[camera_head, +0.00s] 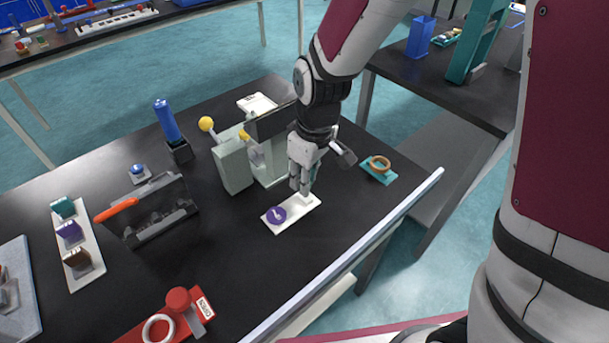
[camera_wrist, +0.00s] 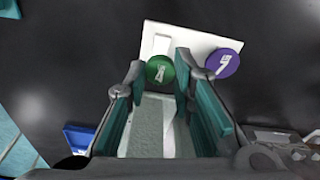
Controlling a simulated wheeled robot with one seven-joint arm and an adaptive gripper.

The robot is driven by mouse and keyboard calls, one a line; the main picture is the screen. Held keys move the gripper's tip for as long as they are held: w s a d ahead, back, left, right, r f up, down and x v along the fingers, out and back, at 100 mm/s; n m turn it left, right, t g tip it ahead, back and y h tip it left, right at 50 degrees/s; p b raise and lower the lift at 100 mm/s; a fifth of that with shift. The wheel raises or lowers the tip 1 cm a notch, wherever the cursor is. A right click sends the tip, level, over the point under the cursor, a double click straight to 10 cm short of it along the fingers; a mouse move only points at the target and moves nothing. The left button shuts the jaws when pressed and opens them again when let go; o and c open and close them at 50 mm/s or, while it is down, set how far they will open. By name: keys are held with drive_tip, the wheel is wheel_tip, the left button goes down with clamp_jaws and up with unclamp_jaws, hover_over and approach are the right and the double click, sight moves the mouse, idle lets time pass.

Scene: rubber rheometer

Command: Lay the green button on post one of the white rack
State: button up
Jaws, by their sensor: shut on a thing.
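My gripper (camera_head: 303,190) points down over the right end of the white rack (camera_head: 297,211). In the wrist view its teal-lined fingers (camera_wrist: 160,72) are shut on the round green button (camera_wrist: 160,69), which shows a pale mark on top. The green button overlaps the near edge of the white rack (camera_wrist: 158,41) in that view; I cannot tell whether it touches a post. A purple button (camera_head: 277,214) lies on the rack's left part in the head view, and it shows right of the green button in the wrist view (camera_wrist: 223,63). The green button is hidden in the head view.
A grey-green press (camera_head: 234,167) with yellow knobs stands close behind my gripper. A teal tray (camera_head: 379,176) with a tan ring is to the right. A red device (camera_head: 178,302), an orange-handled black fixture (camera_head: 165,215) and a white strip of blocks (camera_head: 93,257) stand left.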

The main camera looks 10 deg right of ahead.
drive_tip(key=shift+f, duration=1.7)
drive_tip(key=shift+f, duration=0.15)
drive_tip(key=o, duration=0.8)
drive_tip(key=shift+o, duration=0.2)
wheel_tip(320, 180, up, 12)
drive_tip(key=s, duration=0.1)
drive_tip(key=s+d+r+m+t, duration=0.1)
drive_tip(key=s+d+r+m, duration=0.3)
drive_tip(key=s, duration=0.5)
drive_tip(key=s+d+r+m+t+h, duration=0.1)
drive_tip(key=s+d+r+m+t, duration=0.1)
drive_tip(key=s+d+r+m, duration=0.3)
drive_tip(key=s+d+r, duration=0.3)
drive_tip(key=s+d, duration=0.1)
drive_tip(key=shift+s+d+r+p, duration=0.15)
drive_tip(key=shift+s+d+p, duration=0.05)
drive_tip(key=shift+d+p, duration=0.15)
